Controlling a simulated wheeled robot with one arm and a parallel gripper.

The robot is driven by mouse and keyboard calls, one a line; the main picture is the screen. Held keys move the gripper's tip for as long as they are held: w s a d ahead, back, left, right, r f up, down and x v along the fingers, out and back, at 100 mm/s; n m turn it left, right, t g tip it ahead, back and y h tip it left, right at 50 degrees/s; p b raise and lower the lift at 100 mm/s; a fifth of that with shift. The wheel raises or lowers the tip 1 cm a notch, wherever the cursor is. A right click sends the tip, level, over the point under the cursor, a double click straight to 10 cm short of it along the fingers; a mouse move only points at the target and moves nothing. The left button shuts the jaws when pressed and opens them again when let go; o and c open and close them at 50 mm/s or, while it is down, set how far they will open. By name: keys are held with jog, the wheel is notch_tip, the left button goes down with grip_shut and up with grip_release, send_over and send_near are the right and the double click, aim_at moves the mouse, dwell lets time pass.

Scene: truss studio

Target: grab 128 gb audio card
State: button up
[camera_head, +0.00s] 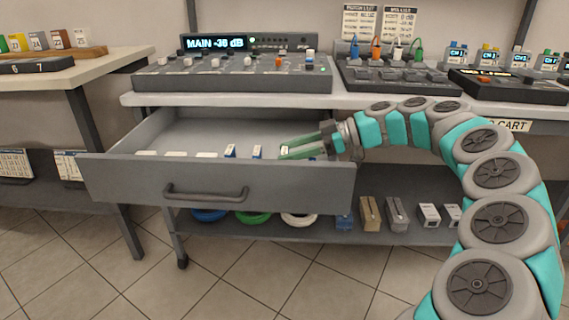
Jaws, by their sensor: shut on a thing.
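The open drawer (130,180) of the cart holds a row of small cards along its front. Two small white and blue cards (230,151) stand upright near its middle, and flatter pale ones lie to the left. My gripper (286,148) reaches into the right part of the drawer from the right, its green fingers low behind the front panel. It is shut on a small card, mostly hidden by the fingers and the drawer front. The card labels are too small to read, so I cannot tell which is the 128 GB audio card.
The drawer front with its handle (206,195) stands close below my gripper. A mixer (235,79) and a display reading "MAIN -30 dB" (215,44) are on the cart top above. Cable coils and several small boxes (370,213) sit on the lower shelf. The left drawer floor looks clear.

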jog(key=shift+c, duration=0.8)
